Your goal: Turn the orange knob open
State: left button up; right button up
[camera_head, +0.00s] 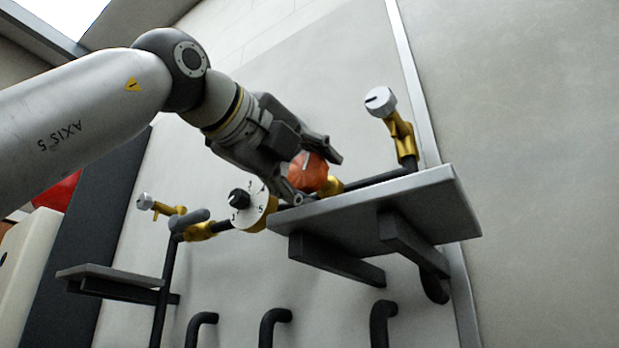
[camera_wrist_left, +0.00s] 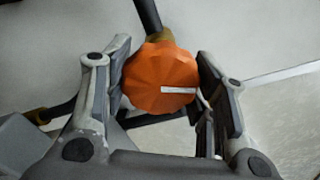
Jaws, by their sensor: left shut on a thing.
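The orange knob (camera_head: 308,172) sits on a brass valve on the dark pipe, above the right-hand grey shelf. In the left wrist view the knob (camera_wrist_left: 162,78) is faceted, with a white mark pointing to the right. My left gripper (camera_head: 318,177) reaches in from the upper left with one finger on each side of the knob. In the left wrist view its fingers (camera_wrist_left: 162,88) flank the knob and are closed on it. The knob's back and part of its valve body are hidden. My right gripper is not in view.
A white dial with a black knob (camera_head: 239,197) sits just left of the orange knob. A white-capped brass valve (camera_head: 381,102) rises to the right. The grey shelf (camera_head: 400,207) juts out below. A smaller valve (camera_head: 146,202) is at the left.

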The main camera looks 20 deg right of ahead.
pick_arm(q)
jog(key=shift+d+f+n+b, duration=0.1)
jog(key=shift+n+b, duration=0.1)
jog(key=shift+n, duration=0.85)
jog(key=shift+d+f+n+b, duration=0.1)
jog(key=shift+n+b, duration=0.05)
jog(key=shift+n, duration=0.9)
jog(key=o, duration=1)
jog(key=shift+a+r, duration=0.15)
jog(key=shift+a, duration=0.05)
jog(key=shift+o, duration=0.2)
jog(key=shift+s, duration=0.1)
jog(key=shift+s+a+r, duration=0.1)
jog(key=shift+s+a, duration=0.15)
jog(key=shift+a, duration=0.15)
jog(key=v, duration=1.1)
